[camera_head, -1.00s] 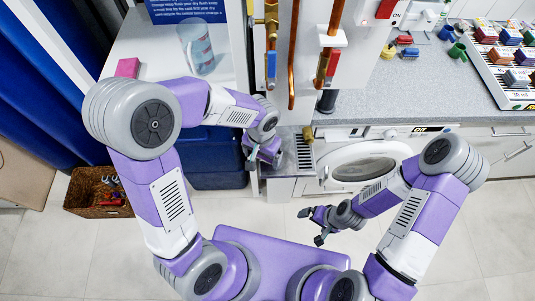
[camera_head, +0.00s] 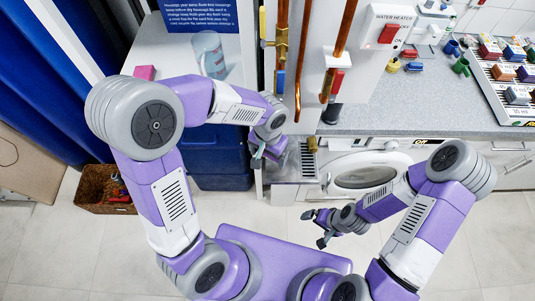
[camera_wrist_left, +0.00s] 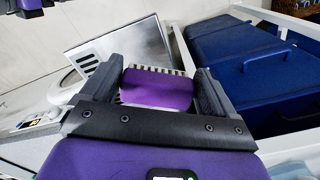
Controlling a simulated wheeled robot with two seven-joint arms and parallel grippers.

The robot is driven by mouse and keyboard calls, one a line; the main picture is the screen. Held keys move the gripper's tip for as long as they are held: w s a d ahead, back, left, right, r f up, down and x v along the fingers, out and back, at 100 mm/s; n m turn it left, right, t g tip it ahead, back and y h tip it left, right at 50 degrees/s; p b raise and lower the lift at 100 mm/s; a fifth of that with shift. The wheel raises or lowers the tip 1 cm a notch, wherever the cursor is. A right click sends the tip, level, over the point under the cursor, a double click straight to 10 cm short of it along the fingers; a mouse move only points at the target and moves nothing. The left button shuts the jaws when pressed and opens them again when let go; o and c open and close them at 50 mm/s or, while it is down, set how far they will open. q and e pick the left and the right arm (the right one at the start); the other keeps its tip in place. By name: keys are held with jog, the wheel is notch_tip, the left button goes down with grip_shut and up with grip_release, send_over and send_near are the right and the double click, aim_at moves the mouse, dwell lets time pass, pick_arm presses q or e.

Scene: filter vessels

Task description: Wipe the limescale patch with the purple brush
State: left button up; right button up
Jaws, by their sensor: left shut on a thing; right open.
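My left gripper (camera_head: 267,156) is shut on the purple brush (camera_wrist_left: 157,90). In the left wrist view the brush shows as a purple block between the two dark fingers (camera_wrist_left: 157,82), with a pale striped edge behind it. In the head view the gripper hangs just left of the grey slatted metal drainer (camera_head: 308,160), and I cannot make out the brush there. The metal surface (camera_wrist_left: 120,48) also shows beyond the fingers in the wrist view. I cannot pick out a limescale patch. My right gripper (camera_head: 316,227) is open and empty, low in front of the washing machine.
Dark blue bins (camera_head: 219,153) stand left of the drainer. Copper pipes (camera_head: 346,35) and a valve rise behind it. The washing machine (camera_head: 363,176) is to its right, under a grey counter (camera_head: 395,103). A wicker basket (camera_head: 101,190) sits on the floor at left.

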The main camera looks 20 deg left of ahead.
pick_arm(q)
jog(key=shift+w, duration=0.1)
jog(key=shift+w+r+p, duration=0.1)
jog(key=shift+r+p, duration=1.1)
jog(key=shift+r, duration=0.35)
